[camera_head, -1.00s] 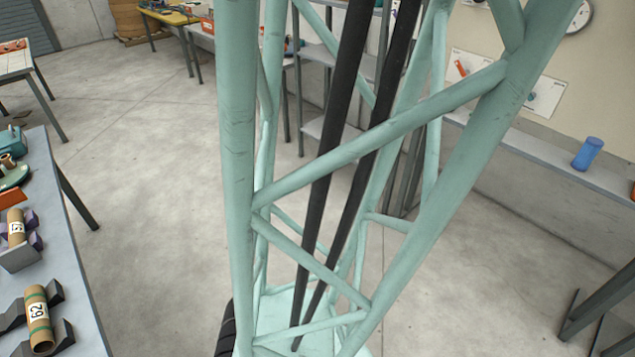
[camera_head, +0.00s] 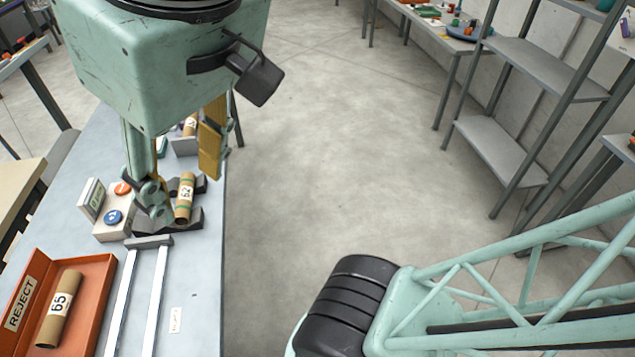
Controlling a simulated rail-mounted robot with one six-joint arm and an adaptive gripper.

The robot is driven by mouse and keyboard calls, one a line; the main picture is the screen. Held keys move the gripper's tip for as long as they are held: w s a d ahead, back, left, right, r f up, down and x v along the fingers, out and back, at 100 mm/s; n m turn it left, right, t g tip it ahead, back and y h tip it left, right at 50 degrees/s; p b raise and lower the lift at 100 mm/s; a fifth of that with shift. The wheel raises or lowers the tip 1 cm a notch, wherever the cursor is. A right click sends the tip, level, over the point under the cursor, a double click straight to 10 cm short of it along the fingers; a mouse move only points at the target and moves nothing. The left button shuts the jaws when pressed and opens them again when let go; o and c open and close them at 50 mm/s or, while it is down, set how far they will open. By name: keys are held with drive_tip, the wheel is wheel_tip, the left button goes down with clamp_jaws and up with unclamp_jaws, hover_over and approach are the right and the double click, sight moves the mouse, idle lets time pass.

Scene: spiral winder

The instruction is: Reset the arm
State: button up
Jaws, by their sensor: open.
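My gripper (camera_head: 183,196) hangs from the top left of the head view, pointing down over the table (camera_head: 200,280). Its teal body carries a black box on the side. Its fingers are apart, one yellow on the right and one teal and grey on the left. My lattice arm link spans the lower right, ending in a black ribbed joint.
An orange REJECT tray (camera_head: 97,268) holds a tube marked 65 (camera_head: 60,308). A box with orange and blue buttons (camera_head: 113,222) stands behind it. Two pale rails (camera_head: 138,300) lie beside the tray. Grey shelving (camera_head: 500,150) stands at right. The floor between is clear.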

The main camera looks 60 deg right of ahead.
drive_tip(key=shift+s+f, duration=0.3)
drive_tip(key=shift+s, duration=0.25)
drive_tip(key=shift+f+b, duration=1.15)
drive_tip(key=shift+b, duration=0.1)
idle(0.5)
